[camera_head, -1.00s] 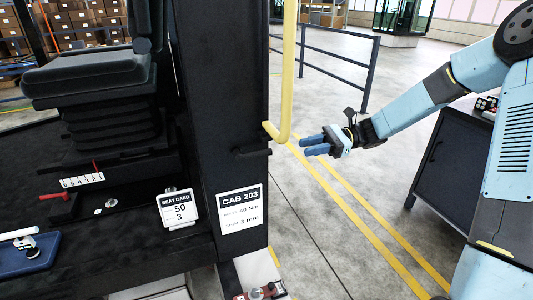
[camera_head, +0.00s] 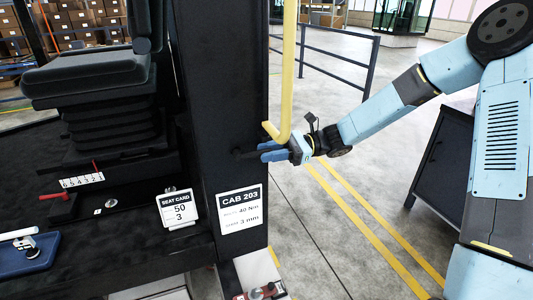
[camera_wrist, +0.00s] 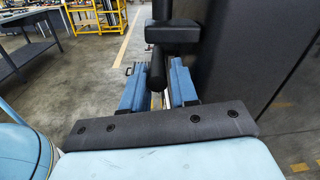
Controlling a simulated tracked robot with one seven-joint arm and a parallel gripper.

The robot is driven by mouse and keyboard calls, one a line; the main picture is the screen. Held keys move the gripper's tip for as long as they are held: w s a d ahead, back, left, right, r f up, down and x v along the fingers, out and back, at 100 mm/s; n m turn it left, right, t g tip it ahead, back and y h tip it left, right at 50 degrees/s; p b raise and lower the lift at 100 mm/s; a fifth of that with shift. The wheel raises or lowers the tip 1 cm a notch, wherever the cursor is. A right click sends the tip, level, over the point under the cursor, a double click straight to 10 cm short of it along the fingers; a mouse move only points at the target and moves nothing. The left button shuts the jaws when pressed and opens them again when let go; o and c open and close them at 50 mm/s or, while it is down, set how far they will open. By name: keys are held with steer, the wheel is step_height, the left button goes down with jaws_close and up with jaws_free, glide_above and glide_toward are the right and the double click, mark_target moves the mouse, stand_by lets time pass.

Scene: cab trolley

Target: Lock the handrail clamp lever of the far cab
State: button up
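The dark clamp lever (camera_head: 245,153) sticks out from the black cab pillar (camera_head: 225,90), beside the lower end of the yellow handrail (camera_head: 288,75). In the wrist view the lever (camera_wrist: 157,72) is a black rod next to a black block (camera_wrist: 172,32). My gripper (camera_head: 264,153) is at the pillar's right edge, just below the handrail's bent end. In the wrist view my gripper (camera_wrist: 157,88) has its two blue fingers apart, one on each side of the lever's rod. Narrow gaps seem to show, so it does not look clamped.
The pillar carries a CAB 203 card (camera_head: 240,209); a seat card (camera_head: 177,208) stands to its left. A seat (camera_head: 90,75) and blue tray (camera_head: 28,252) are further left. A dark cabinet (camera_head: 445,160) stands right. Floor between is clear.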

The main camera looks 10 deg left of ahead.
steer(key=shift+s+a, duration=0.35)
steer(key=shift+a, duration=0.3)
jaws_close()
steer(key=shift+w+r, duration=0.1)
